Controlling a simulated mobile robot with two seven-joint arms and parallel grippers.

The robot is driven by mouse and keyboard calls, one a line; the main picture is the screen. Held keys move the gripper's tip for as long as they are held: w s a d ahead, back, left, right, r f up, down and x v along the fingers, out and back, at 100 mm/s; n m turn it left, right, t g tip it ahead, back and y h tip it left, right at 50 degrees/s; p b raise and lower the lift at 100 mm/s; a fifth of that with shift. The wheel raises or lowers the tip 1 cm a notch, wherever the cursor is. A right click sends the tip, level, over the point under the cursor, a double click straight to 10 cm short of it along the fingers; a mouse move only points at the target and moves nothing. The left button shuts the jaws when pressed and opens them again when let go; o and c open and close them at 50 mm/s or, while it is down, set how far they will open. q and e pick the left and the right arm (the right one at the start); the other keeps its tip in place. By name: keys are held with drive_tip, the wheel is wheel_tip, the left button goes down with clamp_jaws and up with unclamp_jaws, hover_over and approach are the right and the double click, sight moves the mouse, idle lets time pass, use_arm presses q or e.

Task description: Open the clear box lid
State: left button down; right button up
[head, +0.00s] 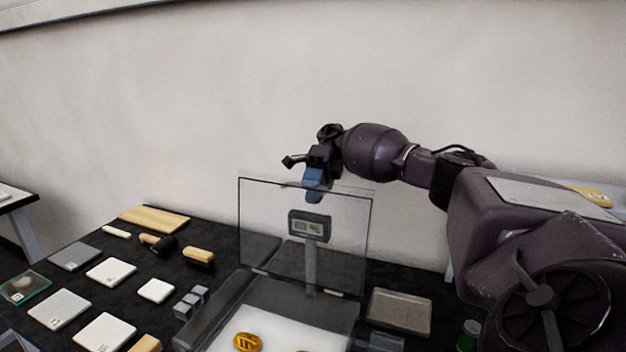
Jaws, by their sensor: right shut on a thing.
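The clear box (225,305) stands on the dark table with its transparent lid (265,215) raised, standing about upright along the back edge. My right gripper (313,185) is at the top edge of the lid, its blue fingertips shut on it. The arm reaches in from the right. Inside the box, a gold piece (247,342) lies on a white surface; a second piece is partly cut off at the bottom edge. My left gripper is out of view.
A small digital display on a post (309,226) shows at the lid. Several pale tiles (110,271), brushes (198,254) and small grey blocks (191,302) lie left of the box. A grey tray (399,310) is at its right. A wall stands behind.

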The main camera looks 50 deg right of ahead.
drive_tip(key=shift+o, duration=0.9)
drive_tip(key=shift+f, duration=0.35)
drive_tip(key=shift+r, duration=0.2)
drive_tip(key=shift+r, duration=0.1)
drive_tip(key=shift+w+d+r, duration=0.1)
drive_tip(key=shift+d, duration=0.05)
drive_tip(key=shift+r, duration=0.15)
drive_tip(key=shift+r, duration=0.3)
wheel_tip(320, 180, up, 19)
drive_tip(key=p, duration=0.9)
drive_tip(key=shift+r, duration=0.15)
